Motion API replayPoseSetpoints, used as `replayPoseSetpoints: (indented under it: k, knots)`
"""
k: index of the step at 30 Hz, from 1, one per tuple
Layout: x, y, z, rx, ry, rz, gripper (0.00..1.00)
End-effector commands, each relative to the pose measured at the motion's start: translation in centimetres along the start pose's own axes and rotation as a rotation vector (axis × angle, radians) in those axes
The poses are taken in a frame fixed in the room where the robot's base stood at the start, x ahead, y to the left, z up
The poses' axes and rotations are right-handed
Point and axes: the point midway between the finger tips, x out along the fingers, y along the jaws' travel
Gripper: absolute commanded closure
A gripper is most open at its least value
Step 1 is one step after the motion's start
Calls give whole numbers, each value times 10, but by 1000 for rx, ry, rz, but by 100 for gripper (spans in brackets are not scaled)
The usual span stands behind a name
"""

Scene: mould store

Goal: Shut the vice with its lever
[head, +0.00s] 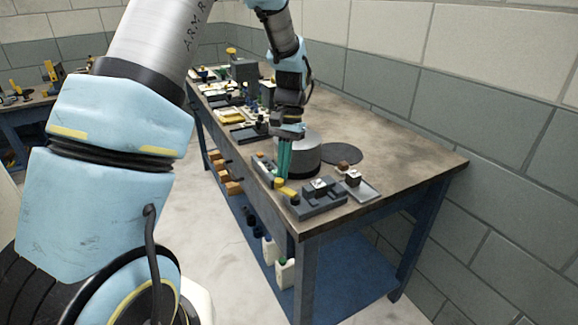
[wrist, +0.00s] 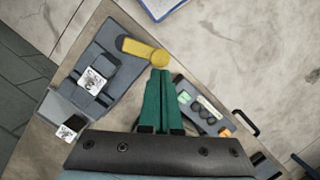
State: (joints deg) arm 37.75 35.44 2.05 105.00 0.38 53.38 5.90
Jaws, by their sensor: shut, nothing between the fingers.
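The grey vice (head: 322,203) stands near the front corner of the workbench. It also shows in the wrist view (wrist: 118,72), with a small tagged metal block (wrist: 93,80) at its jaws. Its yellow lever (head: 287,191) sticks out from the side nearest my gripper. In the wrist view the lever (wrist: 138,47) ends in a round knob close to my fingertips. My gripper (head: 281,180) points down beside the lever, its green fingers together and empty. In the wrist view the fingertips (wrist: 160,72) lie at the knob; I cannot tell whether they touch it.
A small plate (head: 368,192) with a block on it lies right of the vice. A grey cylinder (head: 306,152) and a dark disc (head: 341,153) stand behind. A button box (wrist: 202,112) lies close beside my fingers. The bench's right end (head: 420,164) is clear.

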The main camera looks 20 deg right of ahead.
Motion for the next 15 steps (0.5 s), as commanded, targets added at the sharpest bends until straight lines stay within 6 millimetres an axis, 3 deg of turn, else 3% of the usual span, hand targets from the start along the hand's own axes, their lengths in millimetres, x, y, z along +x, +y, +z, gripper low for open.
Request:
replayPoseSetpoints:
  k: [15]
  knots:
    - [2, -6, 9, -166, 0, 41, 100]
